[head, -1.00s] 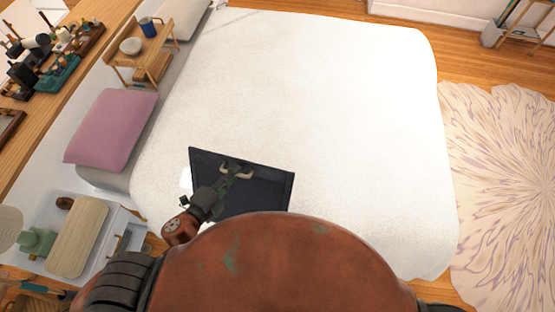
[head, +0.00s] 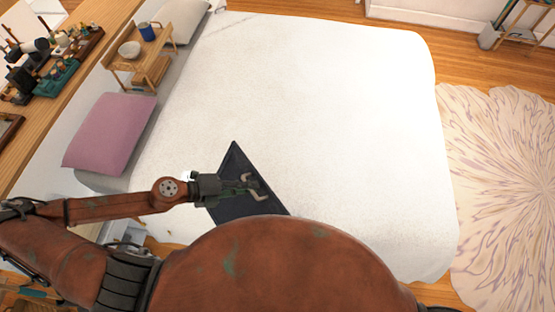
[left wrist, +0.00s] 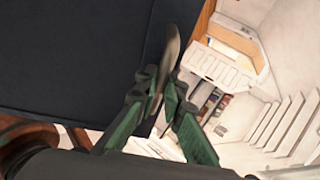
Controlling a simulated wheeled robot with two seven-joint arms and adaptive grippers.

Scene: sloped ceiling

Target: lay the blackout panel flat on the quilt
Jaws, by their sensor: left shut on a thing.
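The blackout panel (head: 243,208) is a dark, thin, flat board over the front left part of the white quilt (head: 320,100). It looks narrow and turned in the head view, tilted rather than flat. My left gripper (head: 258,187) reaches in from the left and is shut on the panel. In the left wrist view, the panel (left wrist: 70,55) fills the upper left, and the closed fingers (left wrist: 165,75) meet at its edge. The panel's lower part is hidden behind my body. My right gripper is out of view.
A pink pillow (head: 110,133) lies at the bed's left side. A small wooden tray table (head: 145,58) with a blue mug (head: 147,31) and a bowl (head: 129,49) stands at the far left. The quilt's middle and right are clear. A patterned rug (head: 505,190) lies right.

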